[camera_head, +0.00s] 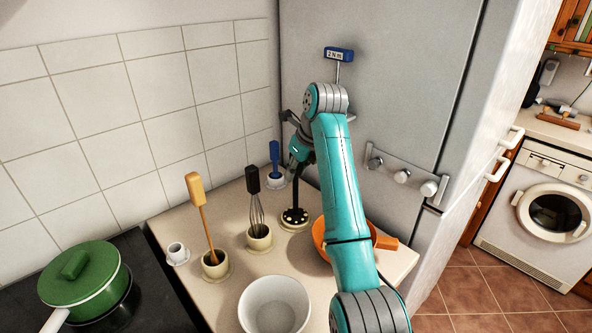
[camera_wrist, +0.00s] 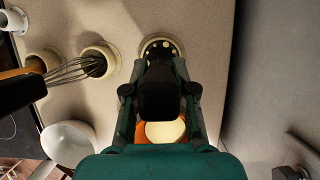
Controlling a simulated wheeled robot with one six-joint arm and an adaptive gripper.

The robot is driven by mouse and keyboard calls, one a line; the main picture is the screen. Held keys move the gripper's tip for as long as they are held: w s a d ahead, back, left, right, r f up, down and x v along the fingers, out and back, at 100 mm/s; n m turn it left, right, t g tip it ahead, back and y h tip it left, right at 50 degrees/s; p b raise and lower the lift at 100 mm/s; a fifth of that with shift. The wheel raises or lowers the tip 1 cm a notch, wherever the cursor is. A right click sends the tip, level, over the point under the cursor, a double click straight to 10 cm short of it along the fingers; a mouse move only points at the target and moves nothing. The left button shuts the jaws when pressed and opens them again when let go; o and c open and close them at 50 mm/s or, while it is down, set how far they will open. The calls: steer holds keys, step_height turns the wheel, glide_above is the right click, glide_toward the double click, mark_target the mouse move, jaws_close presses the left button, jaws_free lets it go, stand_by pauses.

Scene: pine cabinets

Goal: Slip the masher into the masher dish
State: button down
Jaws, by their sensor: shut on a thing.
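The masher has a black handle (camera_wrist: 160,88), a dark shaft (camera_head: 297,192) and a round black head with holes (camera_head: 294,216). My gripper (camera_head: 303,148) is shut on the handle and holds the masher about upright; in the wrist view the fingers stand on both sides of the handle. The cream masher dish (camera_head: 293,228) is on the counter; its rim (camera_wrist: 144,46) also shows in the wrist view. The head lines up with the dish, with the rim showing around it. Whether the head rests on the dish floor or is just above, I cannot tell.
A whisk (camera_head: 256,208) and an orange-handled utensil (camera_head: 204,215) stand in cream holders to the left. A blue-handled tool (camera_head: 275,160) stands behind. An orange pan (camera_head: 319,236) lies right of the dish, partly behind my arm. A white bowl (camera_head: 274,306) is in front.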

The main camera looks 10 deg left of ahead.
stand_by(0.3)
steer(key=c, duration=0.9)
jaws_free()
steer(key=shift+o, duration=0.2)
